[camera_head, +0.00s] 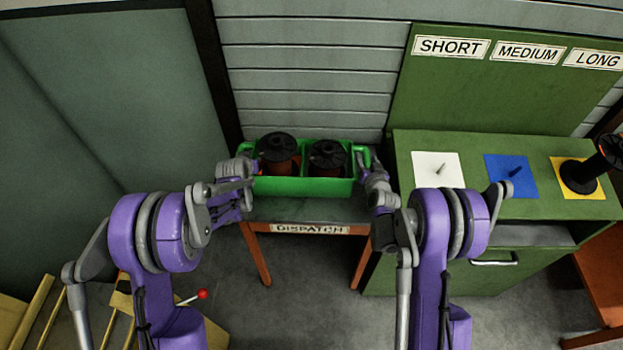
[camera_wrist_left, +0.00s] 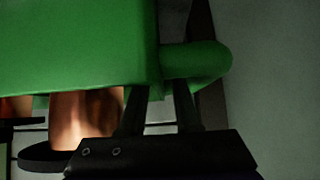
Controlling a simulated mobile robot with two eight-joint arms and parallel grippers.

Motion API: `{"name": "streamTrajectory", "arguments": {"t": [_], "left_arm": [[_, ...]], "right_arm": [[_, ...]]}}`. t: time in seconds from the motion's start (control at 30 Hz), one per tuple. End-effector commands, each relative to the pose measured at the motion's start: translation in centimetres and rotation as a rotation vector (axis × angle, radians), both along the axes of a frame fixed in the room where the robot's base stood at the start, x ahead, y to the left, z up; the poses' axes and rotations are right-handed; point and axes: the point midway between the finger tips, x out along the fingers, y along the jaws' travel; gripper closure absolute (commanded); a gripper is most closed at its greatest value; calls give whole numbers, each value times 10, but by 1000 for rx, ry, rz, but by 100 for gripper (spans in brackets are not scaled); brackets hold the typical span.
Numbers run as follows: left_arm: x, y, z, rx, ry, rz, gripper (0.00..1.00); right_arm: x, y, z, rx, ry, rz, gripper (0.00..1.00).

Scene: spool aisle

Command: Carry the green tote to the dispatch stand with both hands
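The green tote (camera_head: 300,187) sits over the top of the dispatch stand (camera_head: 335,212), level as far as I can see. It holds two copper spools with black flanges, the left spool (camera_head: 277,150) and the right spool (camera_head: 327,156). My left gripper (camera_head: 247,166) is at the tote's left end. In the left wrist view its two dark fingers (camera_wrist_left: 160,105) stand apart, with a gap between them, beside the tote's end and green handle (camera_wrist_left: 200,60); their tips are partly hidden. My right gripper (camera_head: 366,166) is at the right end, its fingers too small to read.
A green bench (camera_head: 405,160) stands to the right, with white, blue and yellow squares under SHORT, MEDIUM and LONG signs. A black spool (camera_head: 580,175) is on the yellow square. A slatted wall (camera_head: 310,65) is close behind the tote. Grey floor (camera_head: 310,300) is open in front.

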Motion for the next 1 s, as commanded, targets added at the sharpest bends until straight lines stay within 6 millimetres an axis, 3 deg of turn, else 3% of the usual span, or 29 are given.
{"name": "streamTrajectory", "arguments": {"t": [0.57, 1.0], "left_arm": [[-3, 1, 2, 1, 1, 1, 64], [-60, 3, 52, 1, 1, 1, 64]], "right_arm": [[0, 0, 0, 0, 0, -1, 38], [0, 0, 0, 0, 0, -1, 38]]}}
